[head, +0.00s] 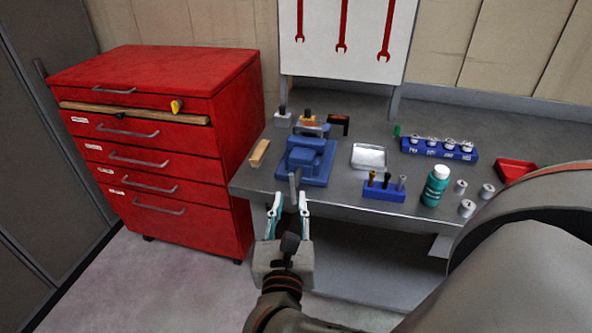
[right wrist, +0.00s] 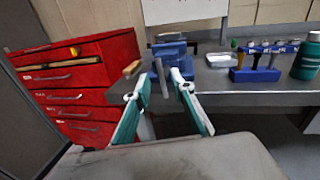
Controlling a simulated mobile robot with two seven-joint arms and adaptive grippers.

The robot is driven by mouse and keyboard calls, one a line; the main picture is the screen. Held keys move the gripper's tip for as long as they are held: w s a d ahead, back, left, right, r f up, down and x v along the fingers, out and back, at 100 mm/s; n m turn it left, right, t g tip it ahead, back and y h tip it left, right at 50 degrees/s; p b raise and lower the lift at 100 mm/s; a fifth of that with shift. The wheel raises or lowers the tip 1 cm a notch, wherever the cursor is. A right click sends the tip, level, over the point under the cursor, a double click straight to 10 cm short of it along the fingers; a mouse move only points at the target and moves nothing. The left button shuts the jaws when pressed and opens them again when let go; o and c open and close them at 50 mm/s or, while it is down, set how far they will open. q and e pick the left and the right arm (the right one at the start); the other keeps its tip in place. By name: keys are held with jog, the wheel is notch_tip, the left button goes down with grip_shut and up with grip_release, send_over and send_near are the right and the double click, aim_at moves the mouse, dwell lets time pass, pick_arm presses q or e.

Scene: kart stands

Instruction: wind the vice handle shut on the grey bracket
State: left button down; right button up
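The blue vice (head: 308,158) stands at the front edge of the grey workbench. Its handle is a grey bar (head: 293,183) hanging roughly upright at the front; it also shows in the right wrist view (right wrist: 161,78). A small grey piece (head: 312,130) shows at the vice's far end; it may be the grey bracket, but it is too small to tell how it sits in the jaws. My right gripper (head: 289,199) is open, its teal-and-white fingers pointing at the handle. In the right wrist view the bar shows between the fingertips (right wrist: 161,76); contact cannot be told. My left gripper is out of view.
A wooden block (head: 259,153) lies left of the vice. A metal tray (head: 369,157), a blue tool holder (head: 384,192) and a green bottle (head: 435,186) stand to its right. A red drawer cabinet (head: 160,150) stands left of the bench (head: 345,200).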

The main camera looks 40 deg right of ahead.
aim_at(292, 182)
jog(key=shift+x, duration=3.85)
jog(key=shift+r, duration=0.1)
grip_shut()
